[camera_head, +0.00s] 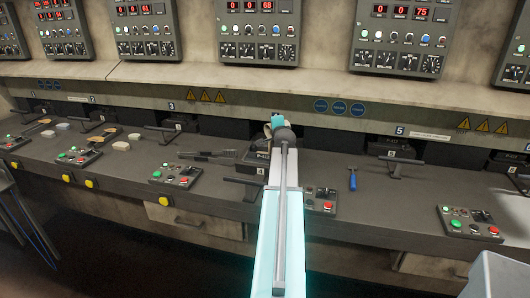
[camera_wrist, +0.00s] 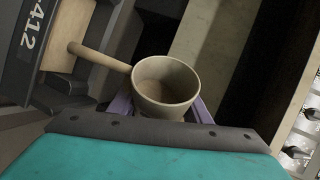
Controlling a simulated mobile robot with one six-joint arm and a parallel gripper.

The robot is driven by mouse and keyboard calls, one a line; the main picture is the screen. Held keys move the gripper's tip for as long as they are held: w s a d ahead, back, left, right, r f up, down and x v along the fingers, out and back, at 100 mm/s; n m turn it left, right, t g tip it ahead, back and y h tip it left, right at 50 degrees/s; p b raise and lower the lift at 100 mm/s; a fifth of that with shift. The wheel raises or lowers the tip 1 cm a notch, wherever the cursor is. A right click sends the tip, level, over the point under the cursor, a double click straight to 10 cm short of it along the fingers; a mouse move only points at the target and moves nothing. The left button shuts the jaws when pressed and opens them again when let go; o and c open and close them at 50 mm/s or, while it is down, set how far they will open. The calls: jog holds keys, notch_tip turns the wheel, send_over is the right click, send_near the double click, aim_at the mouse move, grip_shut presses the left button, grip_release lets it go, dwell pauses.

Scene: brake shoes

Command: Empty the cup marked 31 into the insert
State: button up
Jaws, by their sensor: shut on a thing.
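A round beige cup (camera_wrist: 165,92) with a wooden handle (camera_wrist: 98,56) is in the middle of the wrist view. My gripper (camera_wrist: 163,108) is shut on the cup, with purple finger parts showing on both sides of it. The cup's mouth faces the camera and its inside is brownish; I cannot tell how full it is. No mark 31 is readable. In the head view my gripper (camera_head: 275,127) is over the back of the bench, near a dark block labelled P-412 (camera_head: 263,157). That block also shows at the upper left of the wrist view (camera_wrist: 20,48). I cannot make out the insert for certain.
The long dark bench (camera_head: 335,222) carries several button boxes, such as one at right (camera_head: 466,222). A blue-handled hammer (camera_head: 352,180) and a T-shaped bar (camera_head: 395,165) lie right of my arm. Control panels (camera_head: 258,30) hang above. Open bench top lies at right.

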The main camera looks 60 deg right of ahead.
jog(key=shift+w+a+r+n+h+b, duration=0.1)
jog(key=shift+a+r+n+h+b, duration=0.1)
jog(key=shift+r+n+h+b, duration=0.35)
jog(key=shift+w+a+r+n+h+b, duration=0.1)
jog(key=shift+a+r+n+h+b, duration=0.2)
jog(key=shift+n+b, duration=0.4)
dwell(1.7)
jog(key=shift+w+a+r+n+t+h+b, duration=0.15)
jog(key=shift+a+r+n+h+b, duration=0.2)
jog(key=shift+n+b, duration=0.6)
jog(key=shift+w+a+r+n+t+h+b, duration=0.15)
jog(key=shift+n+h+b, duration=0.25)
jog(key=shift+b, duration=0.95)
jog(key=m+p, duration=0.1)
jog(key=p, duration=0.1)
jog(key=d+f+m+y+p, duration=0.1)
jog(key=p, duration=0.1)
jog(key=shift+s+m+p, duration=0.3)
jog(key=shift+p, duration=0.1)
jog(key=shift+d+g+y+p, duration=0.2)
jog(key=shift+g+y+p, duration=0.1)
jog(key=shift+g+p, duration=0.1)
dwell(0.4)
